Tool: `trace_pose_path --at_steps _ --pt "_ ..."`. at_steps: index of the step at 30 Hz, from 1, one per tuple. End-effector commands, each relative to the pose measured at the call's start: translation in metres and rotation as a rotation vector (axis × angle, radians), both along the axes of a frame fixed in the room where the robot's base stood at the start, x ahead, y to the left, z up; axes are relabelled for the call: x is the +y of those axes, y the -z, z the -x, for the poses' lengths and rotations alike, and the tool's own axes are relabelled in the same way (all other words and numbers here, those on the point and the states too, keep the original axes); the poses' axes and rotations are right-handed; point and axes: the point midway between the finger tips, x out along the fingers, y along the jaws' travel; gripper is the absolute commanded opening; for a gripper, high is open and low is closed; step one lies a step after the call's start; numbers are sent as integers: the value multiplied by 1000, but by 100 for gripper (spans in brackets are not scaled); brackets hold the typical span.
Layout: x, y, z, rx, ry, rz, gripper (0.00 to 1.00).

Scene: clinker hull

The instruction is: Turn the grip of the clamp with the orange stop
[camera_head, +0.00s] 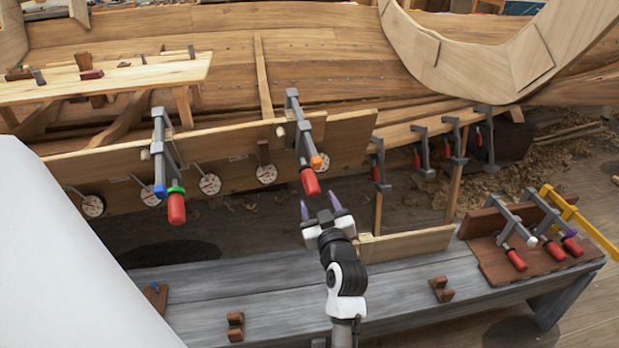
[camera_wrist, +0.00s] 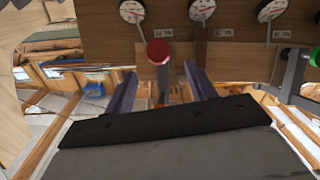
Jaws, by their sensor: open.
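The clamp with the orange stop (camera_head: 317,162) hangs on the upright plank, its grey bar (camera_head: 298,120) above and its red grip (camera_head: 310,181) pointing down toward me. My gripper (camera_head: 320,203) is open and empty, just below and slightly right of the red grip, apart from it. In the wrist view the round end of a red grip (camera_wrist: 158,52) lies ahead, roughly centred between and just beyond the fingertips of my gripper (camera_wrist: 160,72).
A clamp with a blue and green stop and red grip (camera_head: 177,207) hangs to the left. Round dials (camera_head: 210,184) line the plank (camera_head: 230,158). Several clamps hang at right. A grey bench (camera_head: 270,285) lies below, with clamps on a brown board (camera_head: 490,262).

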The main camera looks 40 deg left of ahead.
Motion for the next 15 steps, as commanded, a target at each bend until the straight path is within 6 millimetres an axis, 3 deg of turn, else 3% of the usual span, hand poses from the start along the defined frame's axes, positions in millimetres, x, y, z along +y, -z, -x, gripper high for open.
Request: trace_pose_path --at_steps 9,15 --pt "52 -4 -39 -2 -1 -1 56" --pt "68 -3 -52 -3 0 -2 56"
